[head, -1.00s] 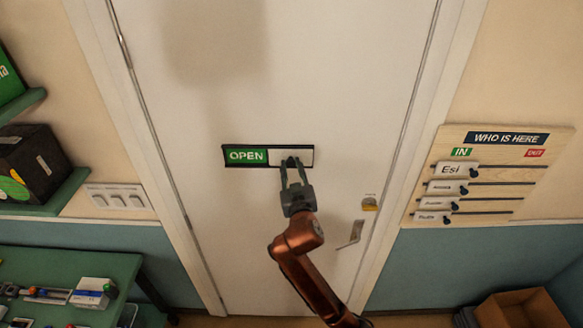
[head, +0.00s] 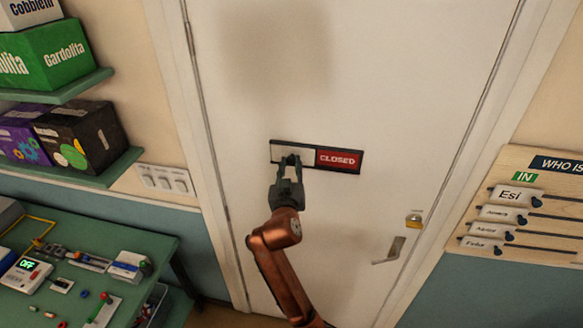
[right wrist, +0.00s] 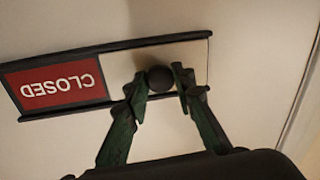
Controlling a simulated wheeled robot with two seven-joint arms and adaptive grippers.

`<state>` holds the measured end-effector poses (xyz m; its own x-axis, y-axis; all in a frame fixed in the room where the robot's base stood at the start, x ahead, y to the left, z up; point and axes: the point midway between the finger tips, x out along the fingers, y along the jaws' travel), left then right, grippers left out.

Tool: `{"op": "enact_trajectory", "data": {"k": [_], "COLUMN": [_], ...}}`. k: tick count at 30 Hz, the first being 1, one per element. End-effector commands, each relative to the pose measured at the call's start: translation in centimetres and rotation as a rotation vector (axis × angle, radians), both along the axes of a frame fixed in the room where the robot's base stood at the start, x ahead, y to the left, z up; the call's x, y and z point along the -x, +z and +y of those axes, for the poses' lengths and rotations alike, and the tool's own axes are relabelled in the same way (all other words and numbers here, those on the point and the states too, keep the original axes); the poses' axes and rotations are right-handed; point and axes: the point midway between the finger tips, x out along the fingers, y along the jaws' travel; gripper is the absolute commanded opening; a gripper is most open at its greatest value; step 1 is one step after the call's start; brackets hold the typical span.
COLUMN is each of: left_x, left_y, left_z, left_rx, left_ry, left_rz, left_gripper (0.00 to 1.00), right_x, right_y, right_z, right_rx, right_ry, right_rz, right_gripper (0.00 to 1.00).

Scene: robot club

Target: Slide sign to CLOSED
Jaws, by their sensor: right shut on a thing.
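The door sign (head: 316,144) is a dark frame on the white door, with a red CLOSED panel (head: 339,160) showing on its right. The pale slider (head: 278,152) covers the left part of the sign. My right gripper (head: 290,161) is at the slider, shut on its dark round knob. In the right wrist view the knob (right wrist: 160,79) sits between the fingertips of the gripper (right wrist: 162,85), and the red panel (right wrist: 55,86) appears upside down. My left gripper is not in view.
A door handle (head: 390,250) and a yellow lock (head: 414,219) are at the door's right. A name board (head: 545,215) hangs on the right wall. Shelves with boxes (head: 80,138) and a green table (head: 140,240) stand at left.

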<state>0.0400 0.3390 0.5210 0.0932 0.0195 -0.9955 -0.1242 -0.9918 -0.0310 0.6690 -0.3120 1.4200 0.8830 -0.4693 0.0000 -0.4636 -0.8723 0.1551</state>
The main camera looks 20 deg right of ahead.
Motion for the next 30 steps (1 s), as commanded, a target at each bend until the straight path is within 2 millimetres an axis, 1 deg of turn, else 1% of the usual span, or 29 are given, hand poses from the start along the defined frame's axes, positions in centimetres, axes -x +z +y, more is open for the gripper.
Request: {"op": "enact_trajectory", "data": {"k": [3,6,7,14,20,23,26,30], "left_x": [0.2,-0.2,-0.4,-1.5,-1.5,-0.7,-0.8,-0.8], "left_y": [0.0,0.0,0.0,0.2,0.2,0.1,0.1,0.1], "left_z": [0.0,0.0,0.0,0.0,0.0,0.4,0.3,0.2], "left_rx": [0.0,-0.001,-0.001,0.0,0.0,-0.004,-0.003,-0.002], "left_ry": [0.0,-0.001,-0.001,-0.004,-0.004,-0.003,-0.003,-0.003], "left_rz": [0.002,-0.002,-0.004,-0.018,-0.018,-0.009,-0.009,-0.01], "left_gripper": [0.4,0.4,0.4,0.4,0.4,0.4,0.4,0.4], "right_x": [-0.1,-0.1,-0.1,-0.1,-0.1,0.1,0.8,2.8], "right_y": [0.0,0.1,0.1,0.1,0.1,0.0,0.0,0.0], "right_z": [0.3,0.3,0.4,0.3,0.2,0.3,0.7,1.8], "right_rx": [-0.003,-0.003,-0.002,-0.002,-0.002,-0.003,-0.005,-0.006], "right_ry": [0.007,0.008,0.009,0.007,0.006,0.006,0.008,0.008], "right_rz": [-0.001,-0.001,-0.002,-0.002,-0.002,-0.001,-0.001,-0.002], "right_gripper": [0.0,0.0,0.25,0.4,0.41,0.41,0.41,0.41]}}
